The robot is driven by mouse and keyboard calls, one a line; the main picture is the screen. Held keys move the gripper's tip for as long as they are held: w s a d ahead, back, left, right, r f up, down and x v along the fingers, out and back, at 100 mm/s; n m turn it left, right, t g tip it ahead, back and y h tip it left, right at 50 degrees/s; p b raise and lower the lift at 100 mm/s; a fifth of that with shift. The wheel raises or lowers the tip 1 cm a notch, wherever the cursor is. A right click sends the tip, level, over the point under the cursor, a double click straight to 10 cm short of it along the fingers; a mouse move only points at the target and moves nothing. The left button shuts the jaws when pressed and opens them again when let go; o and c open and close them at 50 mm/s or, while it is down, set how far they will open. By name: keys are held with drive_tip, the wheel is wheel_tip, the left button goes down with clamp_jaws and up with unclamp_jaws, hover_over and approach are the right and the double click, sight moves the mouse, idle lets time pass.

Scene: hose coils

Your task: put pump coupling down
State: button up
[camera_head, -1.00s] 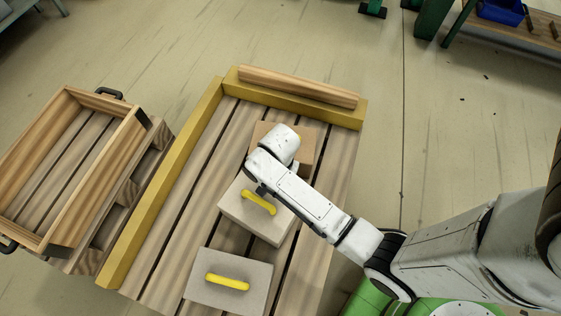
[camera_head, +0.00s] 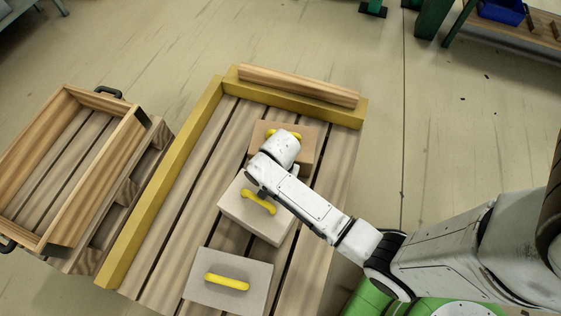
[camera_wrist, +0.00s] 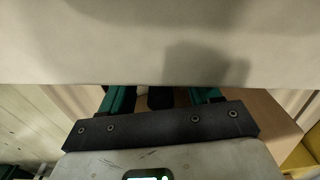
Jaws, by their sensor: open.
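I cannot tell which thing is the pump coupling. Three boxes with yellow handles lie in a row on the slatted pallet (camera_head: 188,160): a tan box (camera_head: 304,148) at the back, a pale box (camera_head: 240,215) in the middle and a pale box (camera_head: 212,292) in front. The white end of my arm hangs over the gap between the tan and middle boxes and covers part of the tan one. In the wrist view my gripper (camera_wrist: 161,98) shows two green fingers set apart. A broad pale surface hides their tips, and nothing is seen held.
A yellow rail (camera_head: 165,180) edges the pallet's left side, and a wooden beam (camera_head: 300,87) lies at the back. An open wooden tray (camera_head: 95,205) with black handles stands at the left. The pallet's left strip is clear.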

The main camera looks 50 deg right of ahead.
wheel_tip(320, 180, up, 12)
drive_tip(key=shift+r+p, duration=0.15)
drive_tip(key=shift+p, duration=1)
drive_tip(key=shift+s+n, duration=0.4)
drive_tip(key=shift+s, duration=0.05)
drive_tip(key=s+r+n+t, duration=0.1)
drive_tip(key=s+r+n, duration=0.3)
drive_tip(key=s+n, duration=0.7)
drive_tip(key=shift+s+a+n, duration=0.25)
drive_tip(key=shift+a+n, duration=0.2)
drive_tip(key=shift+n, duration=0.75)
drive_tip(key=shift+r, duration=0.2)
